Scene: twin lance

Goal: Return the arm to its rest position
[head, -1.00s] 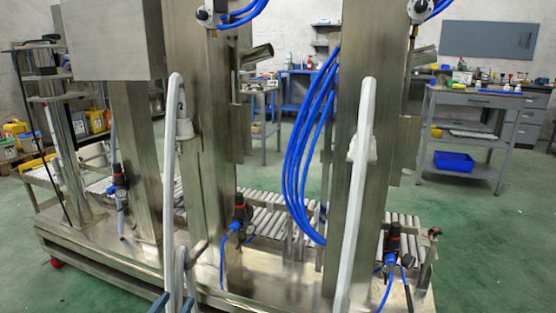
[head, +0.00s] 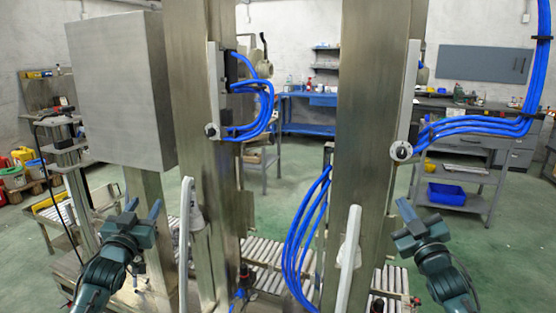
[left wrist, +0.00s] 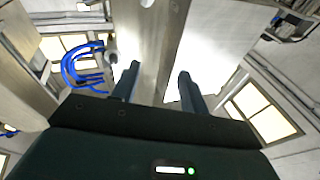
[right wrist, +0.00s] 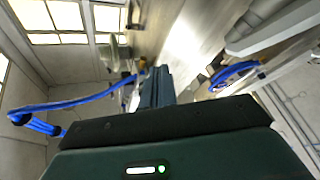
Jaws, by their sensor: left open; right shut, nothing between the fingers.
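My left gripper (head: 143,207) is raised at the lower left of the head view, with its fingers apart. In the left wrist view its fingers (left wrist: 157,85) stand apart with nothing between them. My right gripper (head: 404,212) is raised at the lower right of the head view. Its fingers (right wrist: 157,84) are together and empty in the right wrist view. Both grippers appear clear of the two pale lance-like bars, the left bar (head: 185,230) and the right bar (head: 350,250), in front of the steel columns.
Steel columns (head: 375,130) stand ahead, with a grey box (head: 120,90) at upper left. Blue hoses (head: 305,225) hang between the columns, and others loop at upper right (head: 480,124). White rollers (head: 270,255) lie low behind.

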